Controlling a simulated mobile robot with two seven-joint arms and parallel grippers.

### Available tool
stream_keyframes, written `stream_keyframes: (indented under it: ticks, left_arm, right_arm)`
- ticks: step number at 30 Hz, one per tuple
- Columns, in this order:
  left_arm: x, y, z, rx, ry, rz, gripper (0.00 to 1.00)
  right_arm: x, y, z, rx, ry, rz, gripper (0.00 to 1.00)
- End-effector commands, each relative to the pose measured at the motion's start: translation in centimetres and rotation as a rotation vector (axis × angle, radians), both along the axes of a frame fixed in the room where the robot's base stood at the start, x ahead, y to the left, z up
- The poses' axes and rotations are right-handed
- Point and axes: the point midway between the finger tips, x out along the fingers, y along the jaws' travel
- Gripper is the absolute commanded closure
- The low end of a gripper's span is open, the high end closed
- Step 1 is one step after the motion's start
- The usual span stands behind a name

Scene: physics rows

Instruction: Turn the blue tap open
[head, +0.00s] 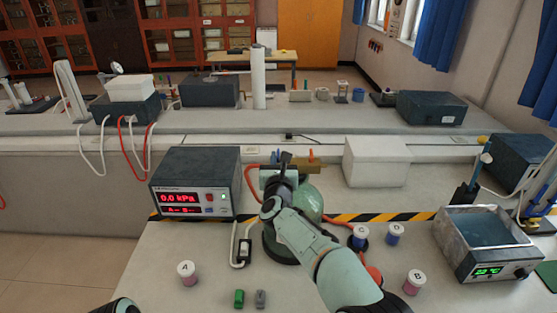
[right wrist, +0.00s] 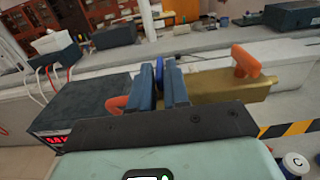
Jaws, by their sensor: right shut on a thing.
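The blue tap (right wrist: 159,74) shows in the right wrist view as a narrow blue piece between my right gripper's fingers (right wrist: 160,88). The gripper is shut on it; the fingers hide most of the tap. The tap belongs to a brass fitting (right wrist: 210,86), which also shows in the head view (head: 304,166). In the head view my right gripper (head: 284,166) is over the left part of that fitting and hides the tap. How far the tap is turned I cannot tell. My left gripper is not in view.
Orange handles (right wrist: 245,61) (right wrist: 117,104) flank the blue tap. A pressure meter (head: 190,180) reading 0.0 kPa is at left, a water bath (head: 485,235) at right. Several lidded pots, including A (head: 186,272), stand in front.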

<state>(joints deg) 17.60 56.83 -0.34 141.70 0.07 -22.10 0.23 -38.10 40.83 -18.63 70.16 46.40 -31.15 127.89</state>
Motion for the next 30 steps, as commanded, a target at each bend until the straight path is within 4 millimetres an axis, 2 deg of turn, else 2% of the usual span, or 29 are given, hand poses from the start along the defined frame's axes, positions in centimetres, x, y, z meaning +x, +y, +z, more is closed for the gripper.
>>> stream_keyframes:
  ticks: [5,18,23,30]
  left_arm:
    - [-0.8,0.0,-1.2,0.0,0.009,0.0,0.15]
    - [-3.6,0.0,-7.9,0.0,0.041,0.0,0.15]
    - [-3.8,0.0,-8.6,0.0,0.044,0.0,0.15]
    - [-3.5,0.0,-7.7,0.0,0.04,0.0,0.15]
  right_arm:
    - [0.0,-0.3,-0.2,0.002,-0.001,0.027,1.0]
    - [0.2,-1.3,-0.5,0.005,-0.003,0.307,1.0]
    - [0.4,-1.5,-0.1,0.003,-0.003,0.429,1.0]
    - [0.5,-1.5,0.2,0.0,-0.001,0.571,1.0]
